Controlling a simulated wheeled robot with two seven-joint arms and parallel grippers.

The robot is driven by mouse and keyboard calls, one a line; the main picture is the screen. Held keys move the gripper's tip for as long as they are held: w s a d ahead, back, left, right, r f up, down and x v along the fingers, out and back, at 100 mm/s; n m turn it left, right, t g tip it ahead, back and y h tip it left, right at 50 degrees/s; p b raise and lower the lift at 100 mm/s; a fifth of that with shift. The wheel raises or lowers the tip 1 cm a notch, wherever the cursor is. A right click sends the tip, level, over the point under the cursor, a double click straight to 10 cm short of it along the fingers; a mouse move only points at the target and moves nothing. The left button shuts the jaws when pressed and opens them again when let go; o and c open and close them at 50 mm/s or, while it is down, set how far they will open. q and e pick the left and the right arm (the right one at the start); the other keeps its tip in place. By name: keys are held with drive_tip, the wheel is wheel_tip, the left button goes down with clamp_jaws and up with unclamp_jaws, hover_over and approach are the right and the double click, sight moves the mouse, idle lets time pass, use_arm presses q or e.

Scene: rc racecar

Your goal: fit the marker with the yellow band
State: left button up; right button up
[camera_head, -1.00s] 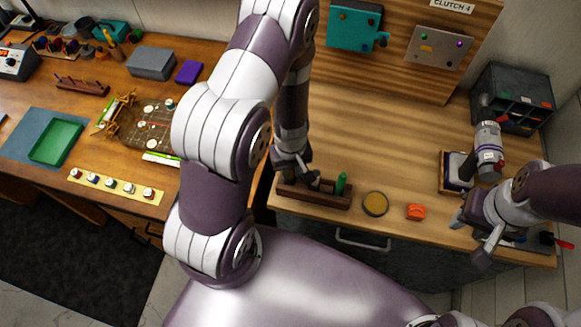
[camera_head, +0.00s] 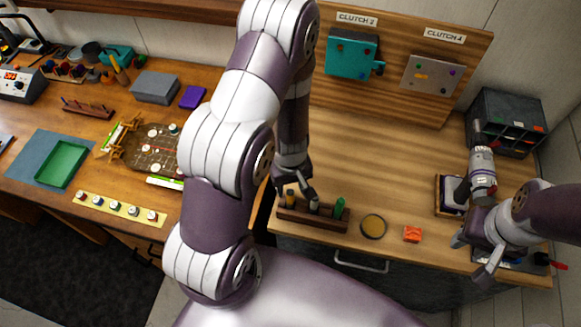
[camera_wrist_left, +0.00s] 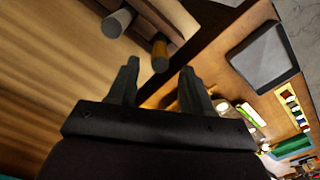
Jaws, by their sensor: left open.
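A dark wooden rack (camera_head: 313,219) holds several upright markers at the front left of the right-hand table. The marker with the yellow-orange band (camera_head: 290,198) stands at its left end, a grey marker (camera_head: 314,208) in the middle and a green marker (camera_head: 340,208) at the right. My left gripper (camera_head: 294,192) is open and empty over the rack's left part. In the left wrist view, the yellow-orange marker (camera_wrist_left: 160,50) lies ahead between the fingertips (camera_wrist_left: 160,68), with the grey marker (camera_wrist_left: 117,22) to its left. My right gripper (camera_head: 470,260) looks open and empty at the table's right front.
A round yellow-topped dish (camera_head: 373,226) and an orange block (camera_head: 412,234) lie right of the rack. Teal (camera_head: 352,55) and grey (camera_head: 431,75) clutch panels hang on the backboard. A dark organizer (camera_head: 507,122) stands back right. The table's middle is clear.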

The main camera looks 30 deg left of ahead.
use_arm(q)
wheel_tip(320, 180, up, 7)
drive_tip(key=p, duration=0.4)
use_arm(e)
wheel_tip(320, 180, up, 6)
use_arm(q)
drive_tip(key=shift+s+d, duration=0.1)
drive_tip(key=s+f+m+b, duration=0.1)
drive_tip(key=m+b, duration=0.2)
drive_tip(key=b, duration=0.3)
drive_tip(key=s+d+f+m+t+b, duration=0.1)
drive_tip(key=m+b, duration=0.2)
drive_tip(key=b, duration=0.4)
drive_tip(key=s+d+f+m+b, duration=0.1)
drive_tip(key=s+m+b, duration=0.1)
drive_tip(key=b, duration=0.5)
drive_tip(key=shift+f+m, duration=0.35)
drive_tip(key=shift+m, duration=0.15)
use_arm(e)
wheel_tip(320, 180, down, 21)
drive_tip(key=shift+r, duration=0.15)
use_arm(q)
drive_tip(key=shift+d, duration=0.1)
